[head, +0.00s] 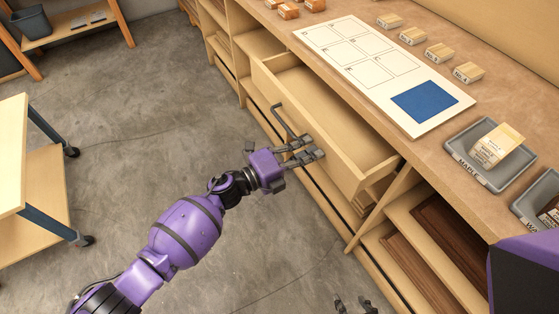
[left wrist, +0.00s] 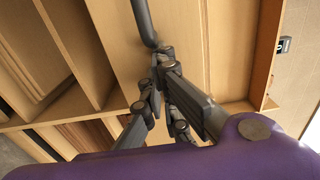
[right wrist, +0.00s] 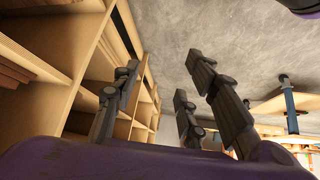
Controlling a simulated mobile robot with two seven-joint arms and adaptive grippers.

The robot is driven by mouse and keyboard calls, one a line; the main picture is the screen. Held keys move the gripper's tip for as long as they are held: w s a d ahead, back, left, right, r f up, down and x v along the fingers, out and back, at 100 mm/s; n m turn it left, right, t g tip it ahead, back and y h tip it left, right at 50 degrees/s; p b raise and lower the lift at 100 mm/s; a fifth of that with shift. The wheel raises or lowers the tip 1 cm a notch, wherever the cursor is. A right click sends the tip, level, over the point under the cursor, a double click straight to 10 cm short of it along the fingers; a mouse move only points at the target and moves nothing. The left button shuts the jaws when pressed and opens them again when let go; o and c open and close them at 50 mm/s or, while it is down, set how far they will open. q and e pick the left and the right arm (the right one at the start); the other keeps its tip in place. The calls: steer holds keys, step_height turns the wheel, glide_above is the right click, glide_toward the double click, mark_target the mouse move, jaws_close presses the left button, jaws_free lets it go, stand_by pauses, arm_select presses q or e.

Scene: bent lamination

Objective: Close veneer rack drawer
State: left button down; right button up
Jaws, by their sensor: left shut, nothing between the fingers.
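The veneer rack drawer (head: 343,172) is pale wood and stands pulled out from the bench front in the head view; its inside looks empty. Its dark bar handle (head: 281,118) is on the front panel and also shows in the left wrist view (left wrist: 143,22). My left gripper (head: 314,148) is shut and empty at the drawer front, close beside one end of the handle; I cannot tell whether it touches. My right gripper (head: 354,304) shows only at the bottom edge of the head view. In the right wrist view its fingers (right wrist: 160,80) are spread with nothing between them.
The bench top holds a white card with a blue square (head: 425,101), several small wood blocks (head: 440,53) and grey trays (head: 484,174). Open shelves (head: 420,235) with dark sheets lie below. A wheeled cart (head: 40,170) stands left; the concrete floor between is clear.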

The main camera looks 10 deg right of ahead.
mark_target(349, 138)
arm_select(q)
steer(key=b+x, duration=0.2)
steer(key=x, duration=0.5)
steer(key=b+x, duration=0.3)
steer(key=x, duration=0.4)
steer(key=shift+d+f, duration=0.1)
steer(key=shift+f, duration=0.1)
steer(key=shift+w+d, duration=0.15)
steer(key=shift+d, duration=0.3)
steer(key=shift+r, duration=0.2)
